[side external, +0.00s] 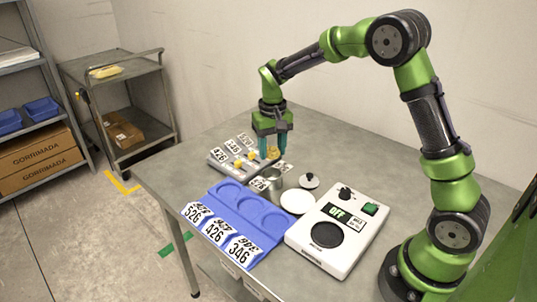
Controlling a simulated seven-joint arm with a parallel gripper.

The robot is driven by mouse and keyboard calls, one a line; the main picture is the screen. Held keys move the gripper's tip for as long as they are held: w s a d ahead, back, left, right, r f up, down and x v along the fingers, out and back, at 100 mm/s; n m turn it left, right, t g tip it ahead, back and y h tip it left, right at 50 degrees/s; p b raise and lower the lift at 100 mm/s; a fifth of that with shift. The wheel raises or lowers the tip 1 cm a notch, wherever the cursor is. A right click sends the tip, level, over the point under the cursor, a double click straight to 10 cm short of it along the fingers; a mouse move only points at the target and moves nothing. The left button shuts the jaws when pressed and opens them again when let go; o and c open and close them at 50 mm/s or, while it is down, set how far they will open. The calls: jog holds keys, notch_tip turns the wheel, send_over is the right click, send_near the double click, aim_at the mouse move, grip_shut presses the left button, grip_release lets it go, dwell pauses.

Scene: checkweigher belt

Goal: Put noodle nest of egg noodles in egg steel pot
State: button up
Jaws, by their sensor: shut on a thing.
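My gripper (273,150) points down over the back middle of the table, with its teal fingers shut on a small yellow noodle nest (272,154). The nest is partly hidden by the fingers. A small steel pot (275,176) stands just below the gripper in the picture, and the held nest appears above its rim. A number card (261,184) shows at the front left of the pot. The pot's inside is too small to make out.
A blue rack (222,189) with round recesses and cards reading 526, 426 and 346 lies at the front left. A white device (343,261) with an OFF display stands in front. A white disc (297,201) and a knobbed lid (309,181) lie right of the pot.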

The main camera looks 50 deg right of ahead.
jog(key=shift+f, duration=2.85)
jog(key=o, duration=1.1)
jog(key=shift+r, duration=3.5)
jog(key=shift+f, duration=0.1)
